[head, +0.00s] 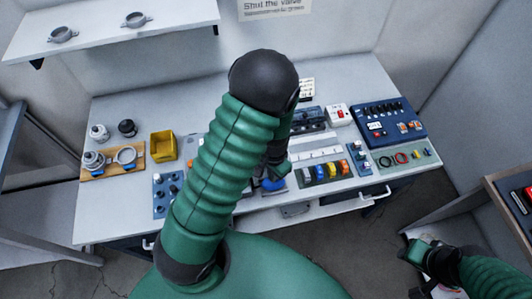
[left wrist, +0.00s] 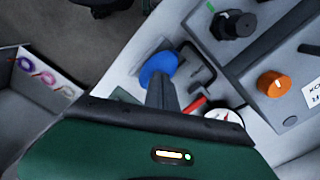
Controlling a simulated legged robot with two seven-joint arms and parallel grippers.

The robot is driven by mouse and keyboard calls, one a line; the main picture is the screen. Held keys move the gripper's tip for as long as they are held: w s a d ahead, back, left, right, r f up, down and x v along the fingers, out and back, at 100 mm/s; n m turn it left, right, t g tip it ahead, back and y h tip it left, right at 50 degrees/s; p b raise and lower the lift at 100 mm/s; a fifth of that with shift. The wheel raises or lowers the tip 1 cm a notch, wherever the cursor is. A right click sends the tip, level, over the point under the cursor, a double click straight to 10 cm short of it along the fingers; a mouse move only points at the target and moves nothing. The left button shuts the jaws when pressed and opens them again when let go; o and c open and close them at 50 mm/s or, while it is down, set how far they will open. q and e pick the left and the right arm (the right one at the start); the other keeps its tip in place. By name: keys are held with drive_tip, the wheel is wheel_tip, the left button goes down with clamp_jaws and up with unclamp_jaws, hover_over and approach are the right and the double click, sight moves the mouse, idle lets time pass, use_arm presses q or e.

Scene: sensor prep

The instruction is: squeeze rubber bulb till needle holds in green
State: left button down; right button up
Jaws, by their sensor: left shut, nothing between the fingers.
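The blue rubber bulb (head: 272,185) is on the near part of the bench, partly hidden by my left arm. In the left wrist view the bulb (left wrist: 158,66) is a blue round shape just beyond the fingertips of my left gripper (left wrist: 161,88). The left gripper (head: 279,168) is shut and empty, pointing down close over the bulb; I cannot tell whether it touches it. A white-faced gauge (left wrist: 224,117) is partly cut off by the gripper body, so its needle and green zone cannot be read. My right gripper (head: 421,252) is at the lower right, away from the bench.
A yellow bin (head: 163,146) and a wooden board (head: 104,174) with metal fittings are at the left. A blue switch box (head: 390,124) and a panel of coloured blocks (head: 322,171) are at the right. A red-handled item (left wrist: 193,107) lies beside the bulb. A shelf (head: 95,38) hangs above.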

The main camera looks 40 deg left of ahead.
use_arm(q)
drive_tip(key=shift+d+f, duration=0.1)
use_arm(e)
drive_tip(key=shift+d+f, duration=0.1)
